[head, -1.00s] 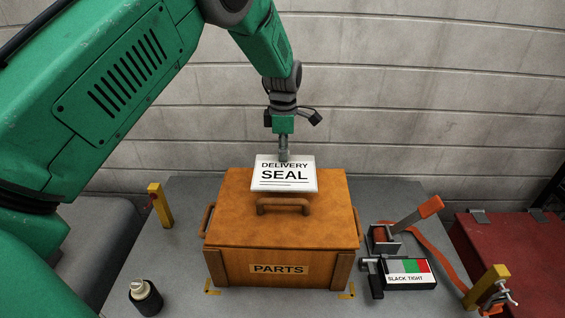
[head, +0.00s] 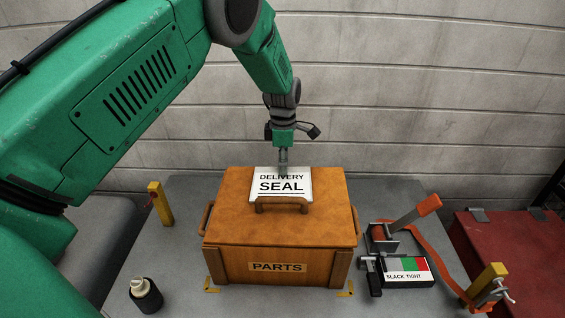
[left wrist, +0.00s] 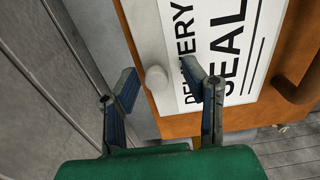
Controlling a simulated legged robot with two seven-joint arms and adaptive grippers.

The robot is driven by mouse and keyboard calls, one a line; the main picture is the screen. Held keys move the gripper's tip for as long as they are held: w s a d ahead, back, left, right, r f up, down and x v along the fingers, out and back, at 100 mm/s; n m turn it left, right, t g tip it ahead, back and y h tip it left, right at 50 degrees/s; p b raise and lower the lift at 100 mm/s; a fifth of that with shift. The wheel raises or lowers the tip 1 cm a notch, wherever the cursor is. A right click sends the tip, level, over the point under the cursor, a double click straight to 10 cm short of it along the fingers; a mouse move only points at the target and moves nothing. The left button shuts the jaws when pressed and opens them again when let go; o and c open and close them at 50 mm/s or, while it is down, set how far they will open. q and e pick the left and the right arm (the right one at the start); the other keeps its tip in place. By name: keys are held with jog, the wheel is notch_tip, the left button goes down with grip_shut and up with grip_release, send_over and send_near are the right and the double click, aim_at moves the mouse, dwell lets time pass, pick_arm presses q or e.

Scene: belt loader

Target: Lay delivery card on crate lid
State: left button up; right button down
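The white delivery card (head: 284,185) reads DELIVERY SEAL and appears to lie flat on the brown crate lid (head: 232,208), behind the lid handle (head: 282,201), which overlaps its near edge. In the left wrist view the card (left wrist: 215,45) shows sideways, with a grey strip and round knob (left wrist: 157,78) along its edge. My left gripper (head: 283,157) points down at the card's far edge. In the left wrist view its fingers (left wrist: 168,88) are spread, with gaps on both sides of the knob. My right gripper is not in view.
The wooden crate (head: 230,267), labelled PARTS, stands on a grey table (head: 178,232). A ratchet with an orange strap (head: 400,228) and a SLACK TIGHT gauge (head: 405,272) sit to its right. Yellow posts (head: 160,203) flank it. A dark cylinder (head: 145,295) stands front left.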

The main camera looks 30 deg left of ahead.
pick_arm(q)
jog(key=shift+r, duration=0.55)
notch_tip(320, 180, up, 12)
jog(key=shift+a+f, duration=0.15)
jog(key=shift+f, duration=0.1)
jog(key=shift+a+f, duration=0.1)
jog(key=shift+a, duration=0.2)
